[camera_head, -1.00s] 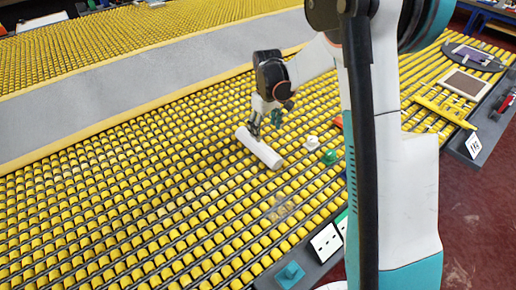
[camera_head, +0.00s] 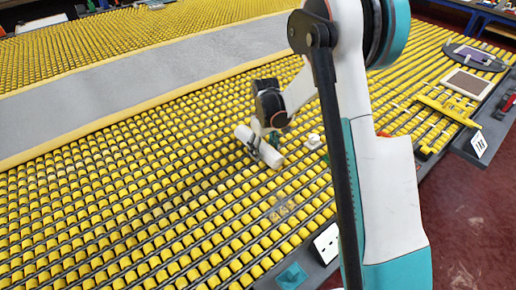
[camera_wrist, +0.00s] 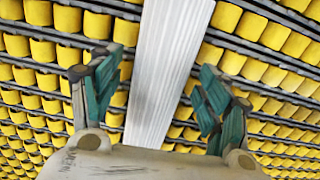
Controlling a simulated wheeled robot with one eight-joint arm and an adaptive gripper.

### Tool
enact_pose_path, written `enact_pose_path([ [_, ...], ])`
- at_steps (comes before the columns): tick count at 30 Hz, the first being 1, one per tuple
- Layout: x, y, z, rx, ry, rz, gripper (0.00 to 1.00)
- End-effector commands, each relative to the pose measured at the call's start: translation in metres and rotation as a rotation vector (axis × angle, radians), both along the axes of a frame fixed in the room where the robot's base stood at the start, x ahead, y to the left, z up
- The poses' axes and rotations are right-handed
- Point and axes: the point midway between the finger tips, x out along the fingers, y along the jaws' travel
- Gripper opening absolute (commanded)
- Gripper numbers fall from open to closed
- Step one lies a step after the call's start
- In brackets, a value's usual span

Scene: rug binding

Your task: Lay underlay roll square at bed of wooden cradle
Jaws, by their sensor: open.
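A white roll (camera_head: 271,158), which I take to be the underlay roll, lies slantwise on the yellow roller bed. In the wrist view it shows as a pale ribbed band (camera_wrist: 170,65) running up between my fingers. My gripper (camera_head: 262,144) is low over the middle of the roll. The wrist view shows my gripper (camera_wrist: 160,95) open, one teal-padded finger on each side of the roll, with gaps between pads and roll. I cannot make out a wooden cradle for certain; a brown panel with a pale border (camera_head: 467,83) lies at the far right.
Yellow rollers (camera_head: 110,220) fill most of the surface, with much clear room at left. A grey strip (camera_head: 130,85) crosses behind. A teal block (camera_head: 291,275) is at the front edge; a dark oval plate (camera_head: 474,56) is far right.

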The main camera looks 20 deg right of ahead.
Motion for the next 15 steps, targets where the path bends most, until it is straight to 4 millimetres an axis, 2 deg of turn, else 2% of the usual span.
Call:
enact_pose_path([
  [4, -0.0001, 0.0000, 0.0012, 0.000, 0.000, 0.000, 0.68],
  [10, -0.0001, 0.0000, 0.0013, 0.000, 0.000, 0.000, 0.22],
  [15, -0.0001, 0.0000, 0.0014, 0.000, 0.000, 0.000, 0.15],
])
